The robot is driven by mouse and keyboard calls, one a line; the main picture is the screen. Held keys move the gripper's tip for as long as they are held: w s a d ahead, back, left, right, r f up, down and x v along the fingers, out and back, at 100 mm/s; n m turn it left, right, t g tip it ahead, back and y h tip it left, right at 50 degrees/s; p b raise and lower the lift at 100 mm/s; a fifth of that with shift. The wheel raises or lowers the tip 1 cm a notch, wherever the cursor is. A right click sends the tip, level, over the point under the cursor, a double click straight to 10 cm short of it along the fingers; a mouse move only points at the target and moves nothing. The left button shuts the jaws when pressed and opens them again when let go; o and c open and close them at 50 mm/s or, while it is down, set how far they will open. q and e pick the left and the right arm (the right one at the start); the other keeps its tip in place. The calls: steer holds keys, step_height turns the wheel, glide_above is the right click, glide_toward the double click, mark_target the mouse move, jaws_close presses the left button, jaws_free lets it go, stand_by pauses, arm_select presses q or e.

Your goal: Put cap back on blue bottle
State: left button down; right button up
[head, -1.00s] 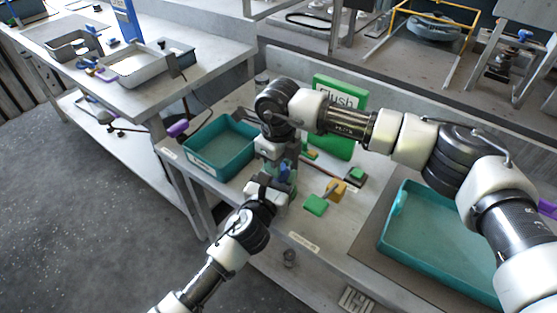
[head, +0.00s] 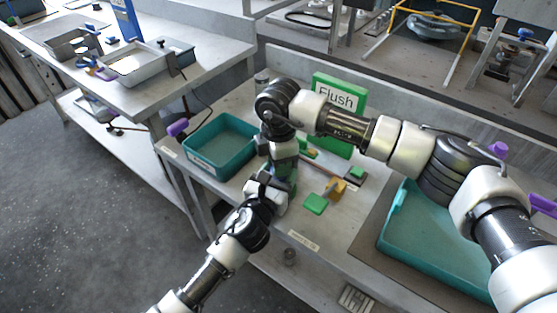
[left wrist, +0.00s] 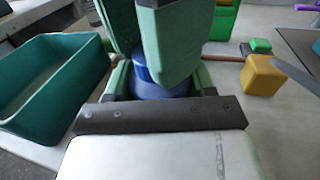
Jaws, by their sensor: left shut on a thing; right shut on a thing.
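The blue bottle (left wrist: 160,90) shows in the left wrist view, between the green fingertips of my left gripper (left wrist: 160,80), which is shut on it. A brighter blue cap (left wrist: 140,66) is directly above the bottle, between the larger green fingers of my right gripper (left wrist: 150,45), which is shut on it. The near right finger hides much of the cap, so I cannot tell if it is seated or just touching. In the head view both grippers meet over the near bench edge, the right gripper (head: 290,172) above the left, and they hide the bottle.
A teal tray (head: 190,158) stands left of the grippers, and a larger teal tray (head: 395,215) is at the right. A green block (head: 315,204), a yellow block (left wrist: 262,76) and a green Flush sign (head: 352,100) are close by. The bench front is near.

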steer(key=m, duration=0.7)
steer(key=shift+m, duration=0.3)
steer(key=o, duration=0.9)
steer(key=shift+r, duration=0.15)
step_height(320, 180, up, 4)
steer(key=shift+r, duration=0.15)
steer(key=o, duration=0.6)
steer(key=shift+c, duration=0.2)
